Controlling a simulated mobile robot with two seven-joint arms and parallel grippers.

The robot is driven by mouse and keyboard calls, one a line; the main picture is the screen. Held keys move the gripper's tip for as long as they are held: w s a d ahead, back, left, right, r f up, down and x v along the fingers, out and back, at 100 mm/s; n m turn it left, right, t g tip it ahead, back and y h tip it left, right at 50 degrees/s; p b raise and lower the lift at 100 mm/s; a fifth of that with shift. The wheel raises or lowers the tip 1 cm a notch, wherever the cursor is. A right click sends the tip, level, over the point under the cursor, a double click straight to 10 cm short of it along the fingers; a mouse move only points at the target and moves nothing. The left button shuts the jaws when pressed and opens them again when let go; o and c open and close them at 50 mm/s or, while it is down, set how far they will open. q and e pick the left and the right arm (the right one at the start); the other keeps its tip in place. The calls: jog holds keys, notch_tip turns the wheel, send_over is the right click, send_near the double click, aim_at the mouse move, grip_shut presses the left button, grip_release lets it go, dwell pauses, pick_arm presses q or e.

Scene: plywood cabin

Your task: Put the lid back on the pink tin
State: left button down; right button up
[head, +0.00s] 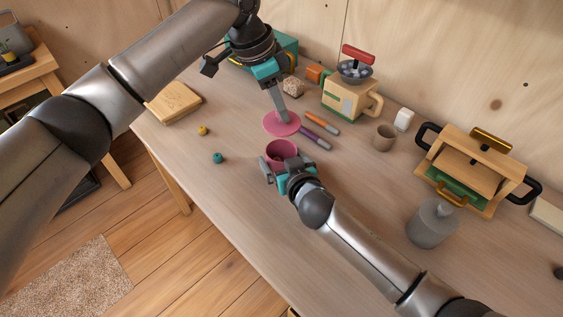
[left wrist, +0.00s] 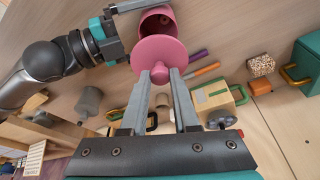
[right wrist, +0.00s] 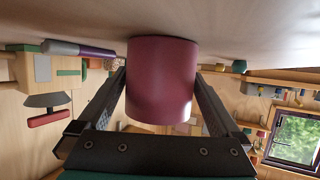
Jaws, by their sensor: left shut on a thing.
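The pink tin (head: 281,149) stands upright and open on the table; its dark inside shows in the head view. My right gripper (head: 283,172) has one finger at each side of the tin, and the fingertips appear to press on its wall (right wrist: 161,80). The pink lid (head: 278,125) is a flat disc with a knob (left wrist: 160,72). My left gripper (head: 283,117) is shut on that knob and holds the lid in the air, apart from the tin. In the head view the lid appears just beyond the tin; in the left wrist view the lid (left wrist: 150,50) partly covers the tin (left wrist: 157,20).
An orange marker (head: 323,122) and a purple marker (head: 315,137) lie right of the lid. A brown cup (head: 384,137), a toy coffee grinder (head: 347,98) and a grey canister (head: 432,224) stand further right. Small yellow and teal pieces (head: 218,158) lie left. The table's front left is clear.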

grip_shut()
dwell(0.6)
